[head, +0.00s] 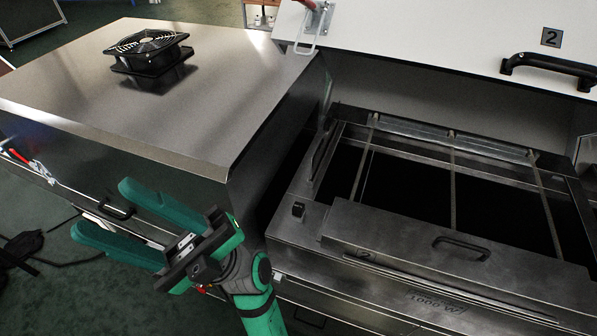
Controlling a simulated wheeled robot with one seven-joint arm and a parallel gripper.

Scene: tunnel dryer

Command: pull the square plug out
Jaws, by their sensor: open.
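A small black squarish piece (297,209) sits on the metal rim at the left front corner of the open dryer section. It may be the square plug, but I cannot tell for sure. My gripper (106,208) is in front of the closed metal housing, to the left of that piece and apart from it. Its two green fingers are spread and point left, with nothing between them.
The open dryer section (338,222) has a dark inside crossed by thin bars. A white lid (430,38) with a black handle (548,67) is raised behind it. A black fan (148,54) stands on the housing (230,82). A red-handled clamp (30,164) is on the left.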

